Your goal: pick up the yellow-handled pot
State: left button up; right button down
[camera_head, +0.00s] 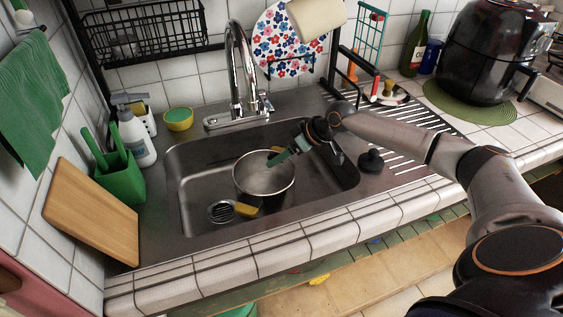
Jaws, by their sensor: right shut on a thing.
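The yellow-handled pot (264,181) is a round steel pot standing upright in the sink basin, its open top facing up. One yellow handle sticks out at its front, and a bit of yellow shows at its far right side. My right gripper (279,158) reaches in from the right and is shut on the pot at its far right rim. The fingers partly cover the far yellow part, so the exact grip is hard to see. My left gripper is not in view.
The steel sink (195,165) surrounds the pot, with its drain left of it. A tall faucet (234,70) stands behind. A black stopper (371,160) is on the drainboard. A green holder (120,180) and cutting board (90,212) stand left; an air fryer (490,50) stands right.

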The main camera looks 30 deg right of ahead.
jog(key=shift+r, duration=2.95)
notch_tip(320, 180, up, 7)
jog(key=p, duration=0.7)
